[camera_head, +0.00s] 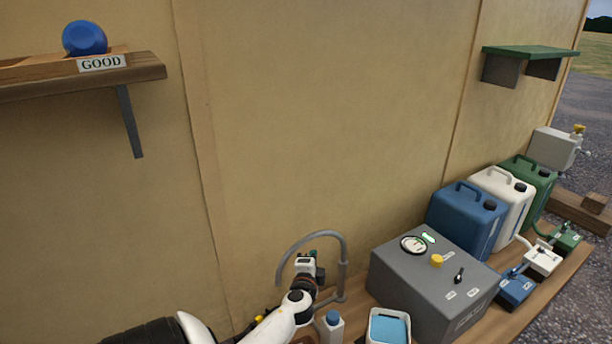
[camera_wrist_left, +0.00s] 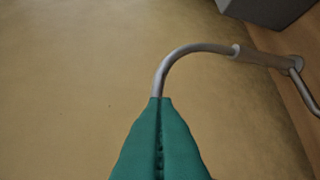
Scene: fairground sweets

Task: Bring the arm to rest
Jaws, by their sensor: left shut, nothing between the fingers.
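My left arm (camera_head: 278,322) comes in from the bottom left in the head view, over the counter. My left gripper (camera_head: 313,254) is at its end, close to a grey curved pipe (camera_head: 342,275). In the left wrist view the green fingers (camera_wrist_left: 160,140) are shut against each other with nothing between them. The pipe (camera_wrist_left: 205,47) arches behind the fingertips there; I cannot tell whether they touch it. My right gripper shows in neither view.
A grey control box (camera_head: 395,280) stands on the counter (camera_head: 545,290), with blue (camera_head: 465,215), white and green canisters behind it. A small bottle (camera_head: 331,325) and a blue-topped tub (camera_head: 389,325) stand near the arm. A shelf (camera_head: 150,68) holds a blue object (camera_head: 84,38).

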